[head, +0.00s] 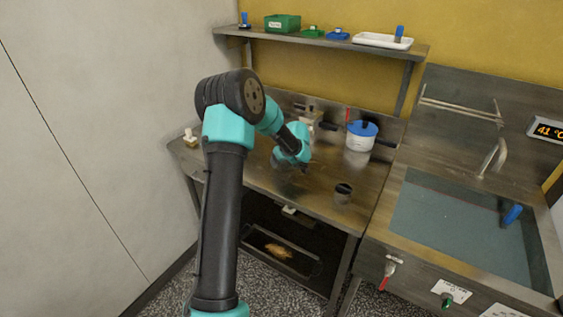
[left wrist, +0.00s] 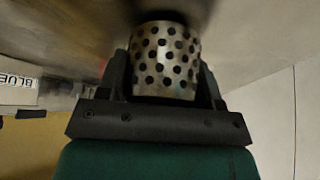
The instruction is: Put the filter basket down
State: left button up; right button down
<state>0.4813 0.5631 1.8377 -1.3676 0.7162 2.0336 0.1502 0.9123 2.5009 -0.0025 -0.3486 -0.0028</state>
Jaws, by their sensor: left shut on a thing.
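My left gripper (head: 303,166) is low over the back middle of the steel worktop in the head view, mostly hidden by its own wrist. In the left wrist view its two black fingers are shut on the filter basket (left wrist: 165,62), a silvery cup with rows of round dark holes. The basket's far end runs into a dark blurred area at the top of that view. I cannot make out the basket in the head view, nor tell whether it touches the worktop. My right gripper is not in view.
A sink (head: 460,228) lies at the right, a shelf (head: 330,42) above. The worktop's front is mostly clear.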

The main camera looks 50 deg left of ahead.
pick_arm(q)
notch_tip(320, 180, up, 4)
jog(key=shift+f, duration=0.25)
jog(key=s+d, duration=0.3)
jog(key=d, duration=0.1)
jog(key=s+d, duration=0.4)
jog(key=s+d+r, duration=0.1)
jog(key=s+d, duration=0.2)
jog(key=d, duration=0.1)
jog(key=shift+s+r, duration=0.1)
jog(key=shift+s, duration=0.25)
